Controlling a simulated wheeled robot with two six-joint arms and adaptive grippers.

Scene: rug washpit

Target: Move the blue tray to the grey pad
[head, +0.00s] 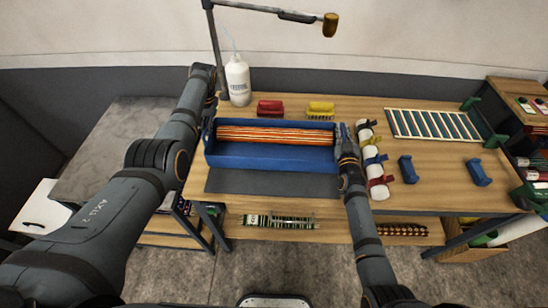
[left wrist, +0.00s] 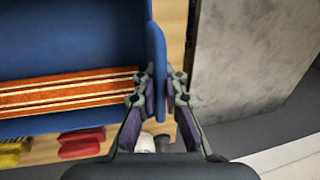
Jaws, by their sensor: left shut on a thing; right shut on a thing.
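The blue tray (head: 268,156) is long and holds an orange-and-cream striped roll (head: 275,134); it also shows in the left wrist view (left wrist: 75,35). The dark grey pad (head: 272,184) lies on the table, showing along the tray's near side; its far part is hidden. I cannot tell if the tray touches the table or hangs just above it. My left gripper (head: 212,112) is shut on the tray's left end, with a finger on each side of the end wall in the left wrist view (left wrist: 165,88). My right gripper (head: 343,137) is shut on the tray's right end.
Behind the tray stand a white bottle (head: 238,80), a red brush (head: 270,108) and a yellow brush (head: 320,110). Strapped white rolls (head: 375,160) lie close right of my right gripper. Farther right are blue blocks (head: 408,169) and a slatted rack (head: 436,124). A lamp (head: 330,25) hangs overhead.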

